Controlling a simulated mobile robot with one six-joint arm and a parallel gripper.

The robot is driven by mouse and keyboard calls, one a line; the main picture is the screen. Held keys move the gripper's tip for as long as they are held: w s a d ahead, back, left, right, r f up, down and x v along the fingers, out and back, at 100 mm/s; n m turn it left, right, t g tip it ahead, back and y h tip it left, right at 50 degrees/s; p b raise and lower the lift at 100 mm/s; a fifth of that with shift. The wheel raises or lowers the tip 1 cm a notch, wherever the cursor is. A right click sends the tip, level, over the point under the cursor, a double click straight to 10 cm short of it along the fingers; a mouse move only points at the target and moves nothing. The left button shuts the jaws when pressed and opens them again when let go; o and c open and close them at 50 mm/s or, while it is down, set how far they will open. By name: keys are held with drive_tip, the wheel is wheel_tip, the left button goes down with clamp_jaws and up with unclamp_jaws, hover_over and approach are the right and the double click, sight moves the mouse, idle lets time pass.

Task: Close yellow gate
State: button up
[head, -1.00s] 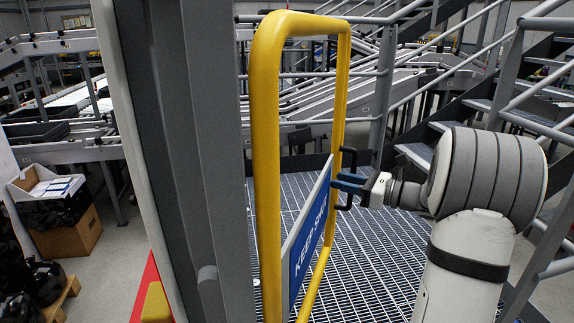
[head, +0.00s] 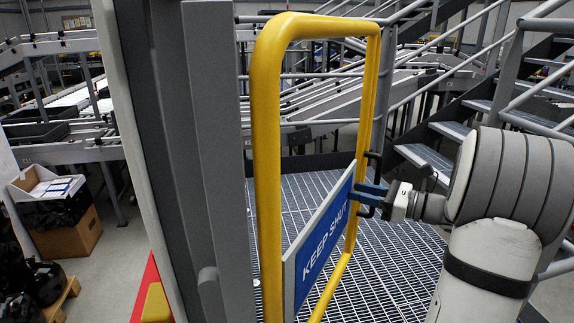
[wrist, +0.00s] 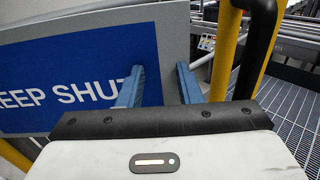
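The yellow gate (head: 268,160) is a tubular frame, standing ajar at an angle to the grey post beside it. A blue "KEEP SHUT" sign (head: 322,245) on a grey board fills its lower part; the sign also shows in the wrist view (wrist: 70,75). My gripper (head: 370,190) is at the gate's far upright, at the sign's far edge. In the wrist view its two blue fingers (wrist: 160,70) are apart, with the sign board behind them and nothing clearly gripped. A black handle (wrist: 258,45) is right of the fingers; whether they touch it is unclear.
A grey post (head: 218,150) stands left of the gate. Grated floor (head: 400,250) lies beyond and right of it. Stairs with grey railings (head: 470,110) rise at the right. A cardboard box (head: 68,235) stands at the left, beyond the post.

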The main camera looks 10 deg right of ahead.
drive_tip(key=shift+s+d, duration=0.35)
drive_tip(key=shift+s, duration=0.35)
drive_tip(key=shift+s+d, duration=0.3)
drive_tip(key=shift+s, duration=0.4)
drive_tip(key=shift+p, duration=0.35)
